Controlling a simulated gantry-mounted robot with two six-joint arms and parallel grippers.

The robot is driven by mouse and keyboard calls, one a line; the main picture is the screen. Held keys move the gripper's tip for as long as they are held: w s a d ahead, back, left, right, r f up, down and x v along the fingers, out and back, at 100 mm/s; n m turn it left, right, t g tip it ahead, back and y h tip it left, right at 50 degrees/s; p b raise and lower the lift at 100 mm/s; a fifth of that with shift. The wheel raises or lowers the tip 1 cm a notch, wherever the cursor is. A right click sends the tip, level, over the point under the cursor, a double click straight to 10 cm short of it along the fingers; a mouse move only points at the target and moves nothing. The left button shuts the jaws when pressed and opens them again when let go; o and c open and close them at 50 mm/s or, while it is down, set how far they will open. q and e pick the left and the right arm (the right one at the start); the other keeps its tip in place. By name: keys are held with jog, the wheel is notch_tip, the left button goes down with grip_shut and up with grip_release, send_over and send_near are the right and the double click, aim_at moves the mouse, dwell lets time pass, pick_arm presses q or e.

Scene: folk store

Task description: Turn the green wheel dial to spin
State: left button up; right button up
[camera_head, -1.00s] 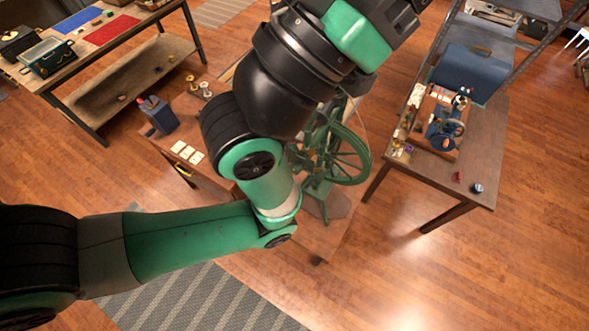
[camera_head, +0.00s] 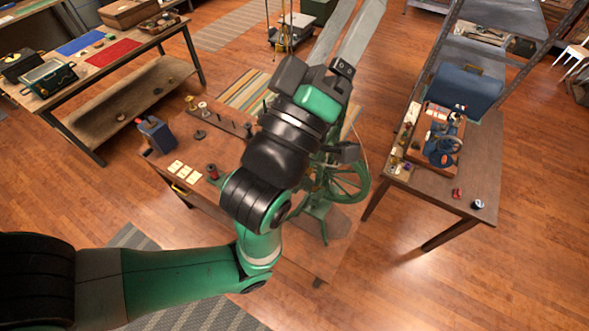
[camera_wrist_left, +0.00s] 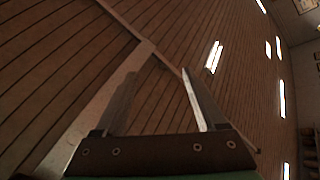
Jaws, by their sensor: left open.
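The green spoked wheel (camera_head: 362,192) stands upright on a green stand on the wooden table in the middle of the head view. My left forearm and wrist hide its upper left part. My left gripper (camera_head: 352,28) is above and beyond the wheel, pointing up and away in the picture, and is apart from it. In the left wrist view the gripper (camera_wrist_left: 159,73) has its two fingers spread with nothing between them. The wheel does not show in the left wrist view. My right gripper is not in view.
The wheel's table (camera_head: 215,150) also holds a blue tin (camera_head: 157,135), white cards (camera_head: 184,171) and small spools. A right-hand table (camera_head: 465,185) carries a blue machine (camera_head: 443,148) and a blue case (camera_head: 466,91). Open wooden floor lies at the lower right.

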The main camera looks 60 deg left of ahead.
pick_arm(q)
notch_tip(320, 180, down, 22)
jog(key=s+a+n+g+y+b, duration=0.1)
jog(key=s+a+g+b, duration=0.15)
jog(key=g+b, duration=0.2)
jog(key=s+f+m+g+h+b, duration=0.1)
jog(key=s+f+m+b, duration=0.3)
jog(key=f, duration=0.9)
jog(key=s+f+m+g+h+b, duration=0.25)
jog(key=s+f, duration=0.35)
jog(key=f, duration=0.7)
jog(key=shift+t+y, duration=0.35)
jog(key=shift+t, duration=0.05)
jog(key=p+x, duration=0.2)
jog(key=x, duration=0.1)
jog(key=p+x, duration=0.1)
jog(key=x, duration=0.3)
jog(key=r+p+x, duration=0.1)
jog(key=p+x, duration=0.1)
jog(key=x, duration=0.1)
jog(key=shift+w+a+p, duration=0.15)
jog(key=shift+a+p, duration=0.05)
jog(key=shift+p, duration=0.1)
jog(key=shift+w+a+f, duration=0.15)
jog(key=shift+w+a, duration=0.15)
jog(key=shift+w, duration=0.25)
grip_shut()
